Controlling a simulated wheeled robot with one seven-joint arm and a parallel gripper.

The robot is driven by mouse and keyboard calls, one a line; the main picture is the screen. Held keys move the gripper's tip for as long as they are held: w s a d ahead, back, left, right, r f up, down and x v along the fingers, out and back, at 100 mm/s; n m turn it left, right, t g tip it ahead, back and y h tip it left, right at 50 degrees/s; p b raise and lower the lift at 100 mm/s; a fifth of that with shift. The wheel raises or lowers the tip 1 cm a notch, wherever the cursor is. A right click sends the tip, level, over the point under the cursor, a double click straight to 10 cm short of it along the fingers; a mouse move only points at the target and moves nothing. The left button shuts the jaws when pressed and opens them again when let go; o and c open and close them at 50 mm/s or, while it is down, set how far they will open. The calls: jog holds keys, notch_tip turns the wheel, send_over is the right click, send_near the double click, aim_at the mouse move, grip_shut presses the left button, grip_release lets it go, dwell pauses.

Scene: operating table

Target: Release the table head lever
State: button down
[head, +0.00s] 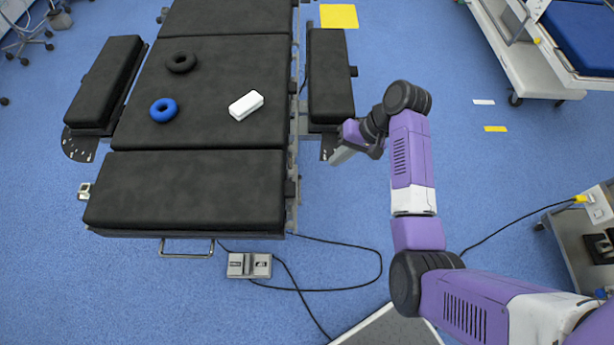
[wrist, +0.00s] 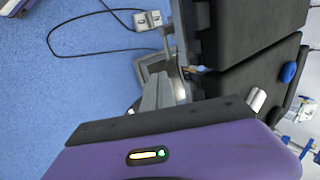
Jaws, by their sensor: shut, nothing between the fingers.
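The black operating table (head: 215,95) fills the left half of the head view. Its near end section (head: 185,190) lies flat, with a wire handle (head: 187,253) below its front edge. I cannot tell for sure which part is the head lever. A small dark fitting (head: 291,188) sits at that section's right edge. My gripper (head: 338,156) is shut and empty, just right of the table's side rail (head: 294,150). In the wrist view my gripper (wrist: 158,92) points at the table's side, near metal fittings and a small orange-brown piece (wrist: 196,69). Its contact with them cannot be told.
A white box (head: 246,105), a blue ring (head: 164,110) and a black ring (head: 181,62) lie on the table. A black arm section (head: 331,80) stands beside my gripper. A foot pedal (head: 249,265) and its cable lie on the floor. Blue floor to the right is largely clear.

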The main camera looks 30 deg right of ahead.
jog(key=a+r+x, duration=0.1)
jog(key=x, duration=1.2)
jog(key=shift+w+a+f, duration=0.25)
jog(key=shift+w+a, duration=0.1)
jog(key=shift+w, duration=0.05)
jog(key=shift+w+d+f+b, duration=0.15)
jog(key=shift+w+f+b, duration=0.05)
jog(key=shift+f+b, duration=0.2)
jog(key=shift+w+d+f+b, duration=0.15)
jog(key=shift+f+b, duration=0.15)
jog(key=shift+f, duration=0.3)
jog(key=shift+w+a+f+b, duration=0.1)
jog(key=shift+f+b, duration=0.15)
jog(key=shift+f, duration=0.35)
